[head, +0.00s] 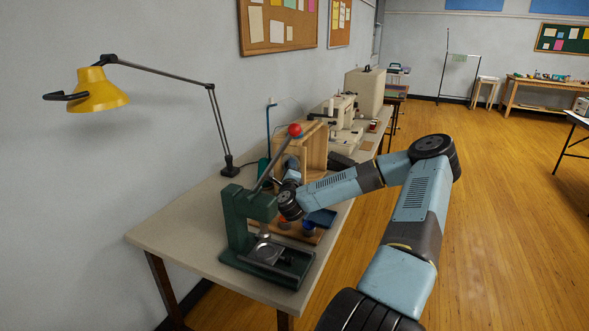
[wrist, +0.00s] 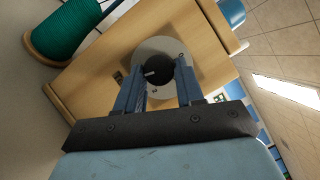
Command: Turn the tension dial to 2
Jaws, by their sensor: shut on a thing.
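The tension dial shows in the wrist view as a black round knob (wrist: 158,69) on a pale grey disc (wrist: 150,47), set on a light wooden face. A short white mark shows on the knob, and a small dark mark sits at the disc's right edge. I cannot read which number the knob points to. My gripper (wrist: 160,82) has its two blue fingers on either side of the knob and is shut on it. In the head view the dial and fingertips are hidden by my arm and the things around it.
A green press (head: 240,215) with a red-ball lever (head: 295,130) stands close in front of my wrist on the table (head: 180,228). A wooden frame (head: 312,148) and sewing machines stand behind. A yellow lamp (head: 100,92) overhangs the left.

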